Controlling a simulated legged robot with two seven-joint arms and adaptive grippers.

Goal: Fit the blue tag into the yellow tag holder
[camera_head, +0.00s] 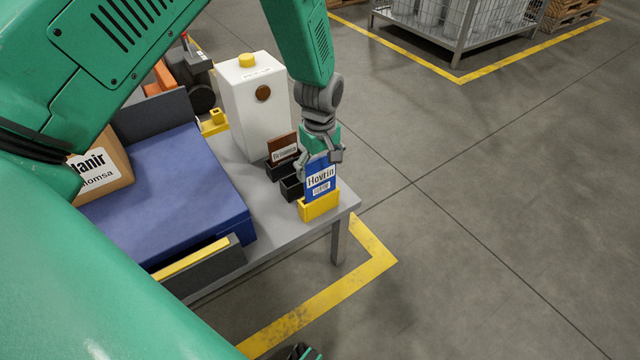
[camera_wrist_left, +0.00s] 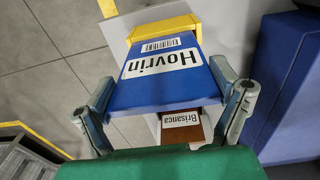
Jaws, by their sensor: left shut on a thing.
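My left gripper (camera_head: 320,163) is shut on the blue tag (camera_head: 318,181), which has a white "Hovrin" label and a barcode. The tag stands roughly upright, with its lower end at the mouth of the yellow tag holder (camera_head: 319,208) near the table's corner. In the left wrist view the blue tag (camera_wrist_left: 150,92) lies between the fingers (camera_wrist_left: 163,102), and its far end meets the yellow holder (camera_wrist_left: 165,29). How deep the tag's end sits in the holder is hidden.
Black holders (camera_head: 292,187) stand just behind the yellow one, one with a brown "Brisanca" tag (camera_head: 284,149). A white container (camera_head: 257,115) with a yellow cap stands further back. A blue surface (camera_head: 165,190) with a cardboard box (camera_head: 105,168) is left. Open floor lies right.

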